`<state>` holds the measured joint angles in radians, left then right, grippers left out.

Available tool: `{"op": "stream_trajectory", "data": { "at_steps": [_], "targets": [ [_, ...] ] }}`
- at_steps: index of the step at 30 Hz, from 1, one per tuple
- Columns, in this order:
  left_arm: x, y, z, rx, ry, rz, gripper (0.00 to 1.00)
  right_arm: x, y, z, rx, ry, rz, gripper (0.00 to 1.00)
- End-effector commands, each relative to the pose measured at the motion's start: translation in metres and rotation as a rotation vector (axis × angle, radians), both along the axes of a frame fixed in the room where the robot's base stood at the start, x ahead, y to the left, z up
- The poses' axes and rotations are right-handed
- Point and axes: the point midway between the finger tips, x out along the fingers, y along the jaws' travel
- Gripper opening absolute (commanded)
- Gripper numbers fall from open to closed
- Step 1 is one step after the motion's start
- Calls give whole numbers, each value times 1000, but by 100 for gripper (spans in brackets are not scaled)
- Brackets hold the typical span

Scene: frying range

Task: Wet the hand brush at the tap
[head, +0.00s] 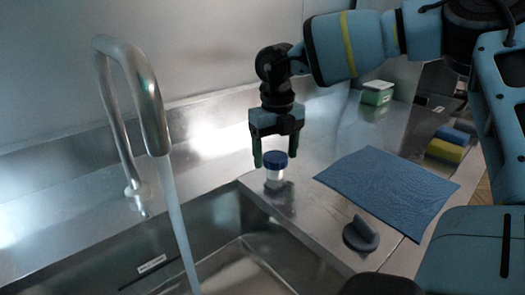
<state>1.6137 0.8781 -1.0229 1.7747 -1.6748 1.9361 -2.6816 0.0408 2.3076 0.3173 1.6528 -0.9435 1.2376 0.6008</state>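A small round item with a blue top and white lower part, which looks like the hand brush (275,174), stands upright on the steel counter by the sink's right edge. My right gripper (275,158) points down over it, fingers apart and empty. The blue top shows between the fingertips; I cannot tell whether they touch it. The curved steel tap (152,112) stands at the left, with a stream of water (177,215) falling into the sink (215,236). My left gripper is not in view.
A blue mat (388,188) lies on the counter to the right. A dark grey round object with an upright grip (361,235) sits in front of it. A green-and-white box (377,93) and a yellow-and-blue block (445,149) are farther back. A wall stands behind.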

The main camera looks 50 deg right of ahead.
Motion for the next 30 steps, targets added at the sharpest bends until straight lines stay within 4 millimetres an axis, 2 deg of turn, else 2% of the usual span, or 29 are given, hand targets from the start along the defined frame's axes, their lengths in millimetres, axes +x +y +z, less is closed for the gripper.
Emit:
{"op": "stream_trajectory", "data": {
  "at_steps": [6,10,21,25,30],
  "targets": [
    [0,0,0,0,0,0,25,0,0,2,0,-1,0,72],
    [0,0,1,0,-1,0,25,1,0,14,0,-3,-1,72],
    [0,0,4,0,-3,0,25,1,0,84,-1,-4,-2,72],
    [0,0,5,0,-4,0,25,1,0,104,-1,-4,-1,72],
    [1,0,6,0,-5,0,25,0,0,118,0,-2,0,72]
  ]
}}
